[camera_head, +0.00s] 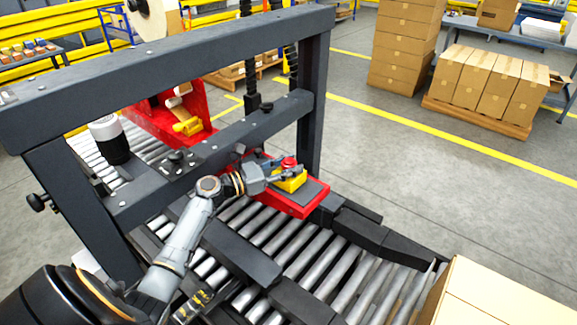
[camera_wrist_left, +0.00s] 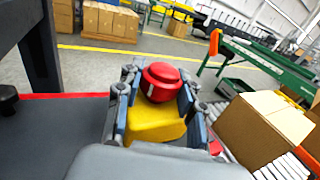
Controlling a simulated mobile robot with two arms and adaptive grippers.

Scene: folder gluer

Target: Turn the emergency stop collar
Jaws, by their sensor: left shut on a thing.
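The emergency stop is a red button with a round red collar (camera_wrist_left: 159,82) on a yellow housing (camera_wrist_left: 156,121). In the head view the red collar (camera_head: 289,163) and the yellow housing (camera_head: 290,181) sit on a red and dark machine part beside the rollers. My left gripper (camera_wrist_left: 156,95) has one finger on each side of the red collar and is shut on it. In the head view my left gripper (camera_head: 283,171) reaches the stop from the left and partly hides it. My right gripper is in neither view.
A dark frame (camera_head: 313,100) with a crossbar stands over the roller conveyor (camera_head: 330,262). A cardboard box (camera_head: 495,300) is at the lower right. Stacked boxes (camera_head: 405,40) stand at the back.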

